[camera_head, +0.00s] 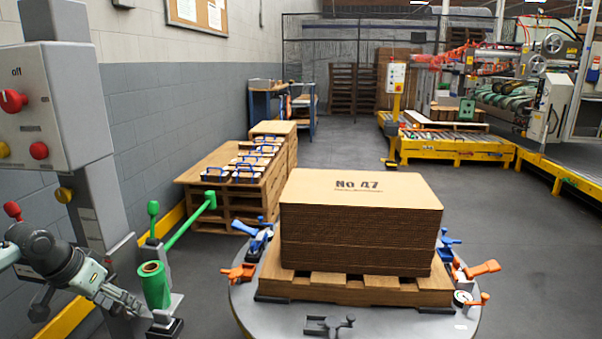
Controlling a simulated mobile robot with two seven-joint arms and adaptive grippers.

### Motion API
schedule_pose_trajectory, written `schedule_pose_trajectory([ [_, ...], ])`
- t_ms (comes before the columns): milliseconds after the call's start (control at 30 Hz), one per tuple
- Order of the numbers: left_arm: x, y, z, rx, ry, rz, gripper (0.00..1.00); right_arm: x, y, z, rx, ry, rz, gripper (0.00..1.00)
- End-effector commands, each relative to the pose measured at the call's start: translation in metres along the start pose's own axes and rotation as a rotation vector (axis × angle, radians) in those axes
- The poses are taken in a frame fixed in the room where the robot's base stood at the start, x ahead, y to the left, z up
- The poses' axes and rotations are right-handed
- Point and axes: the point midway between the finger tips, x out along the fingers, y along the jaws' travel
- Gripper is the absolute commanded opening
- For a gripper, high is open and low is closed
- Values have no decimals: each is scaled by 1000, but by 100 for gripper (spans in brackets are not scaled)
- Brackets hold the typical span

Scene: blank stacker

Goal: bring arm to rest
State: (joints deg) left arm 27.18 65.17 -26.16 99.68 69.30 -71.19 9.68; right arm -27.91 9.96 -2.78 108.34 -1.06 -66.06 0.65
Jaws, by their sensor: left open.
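My left arm comes in at the lower left, with its dark joint and pale links low in front of the grey control post (80,120). My left gripper (128,302) is small in the picture, open, and points right toward the foot of the green-handled stand (154,285). I see nothing held in it. Whether it touches the stand I cannot tell. My right gripper is out of view.
A stack of cardboard sheets (358,235) sits on a wooden pallet (350,289) on a round grey table (265,318) with clamps around its rim. The post has a red knob (12,100). Another pallet stack (215,192) stands along the left wall. Floor (500,240) is clear at right.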

Motion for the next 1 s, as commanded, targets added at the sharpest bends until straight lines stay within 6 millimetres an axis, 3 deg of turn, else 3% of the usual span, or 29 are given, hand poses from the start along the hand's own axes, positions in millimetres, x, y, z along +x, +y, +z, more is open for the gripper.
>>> schedule_pose_trajectory([
  [267,27,-36,6,-264,57,88,66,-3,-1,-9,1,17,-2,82],
  [467,47,-73,34,-462,82,123,66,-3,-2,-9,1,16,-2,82],
  [767,34,-165,43,-255,91,-304,66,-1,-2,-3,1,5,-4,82],
  [1000,-7,-240,43,-67,73,-677,66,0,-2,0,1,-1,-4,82],
])
